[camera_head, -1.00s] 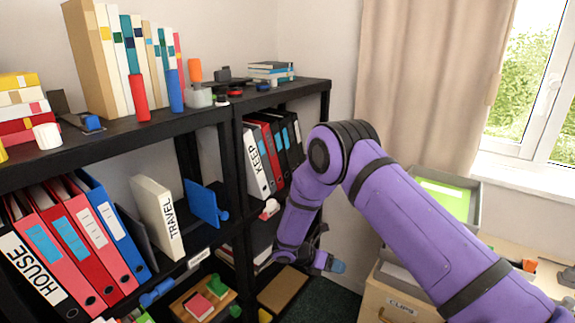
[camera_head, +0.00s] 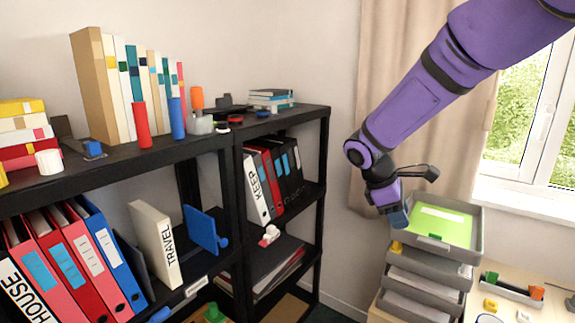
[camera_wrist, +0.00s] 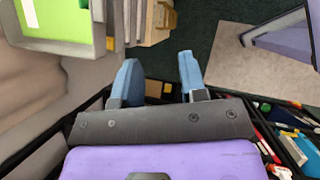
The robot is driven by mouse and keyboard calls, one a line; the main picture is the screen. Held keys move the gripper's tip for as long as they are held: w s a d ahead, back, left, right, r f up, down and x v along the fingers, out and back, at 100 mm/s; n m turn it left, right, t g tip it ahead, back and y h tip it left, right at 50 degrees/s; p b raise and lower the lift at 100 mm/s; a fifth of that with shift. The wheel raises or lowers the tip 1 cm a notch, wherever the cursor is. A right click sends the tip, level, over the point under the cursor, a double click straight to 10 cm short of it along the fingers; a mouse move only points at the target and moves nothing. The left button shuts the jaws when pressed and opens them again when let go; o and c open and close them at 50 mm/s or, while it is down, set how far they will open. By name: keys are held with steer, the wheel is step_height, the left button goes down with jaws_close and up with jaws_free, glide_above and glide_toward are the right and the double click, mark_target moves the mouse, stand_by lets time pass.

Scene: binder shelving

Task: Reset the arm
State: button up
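My purple arm (camera_head: 420,100) reaches down from the upper right in the head view. My gripper (camera_head: 396,216) hangs pointing down, in front of the curtain and at the left side of the top paper tray in the picture. In the wrist view, the two blue fingertips of my gripper (camera_wrist: 159,80) stand apart with nothing between them. The gripper is open and empty.
Grey stacked trays (camera_head: 430,287) stand on a wooden desk, with a green sheet (camera_head: 438,224) in the top one. A black shelf (camera_head: 160,152) with binders and books stands at left. Floor shows in the wrist view (camera_wrist: 215,62).

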steer(key=s+d+r+m+t+y, duration=0.1)
steer(key=s+d+r+m+y, duration=0.1)
steer(key=s+r+m, duration=0.4)
steer(key=s+d+r+m+t+y, duration=0.1)
steer(key=s+d+r, duration=0.2)
steer(key=s+r, duration=0.35)
steer(key=s+m+t+y, duration=0.3)
steer(key=s+m, duration=0.3)
steer(key=s, duration=0.8)
steer(key=shift+s+d+r+m+t, duration=0.2)
steer(key=shift+r+m+t, duration=0.1)
steer(key=shift+r+t, duration=0.1)
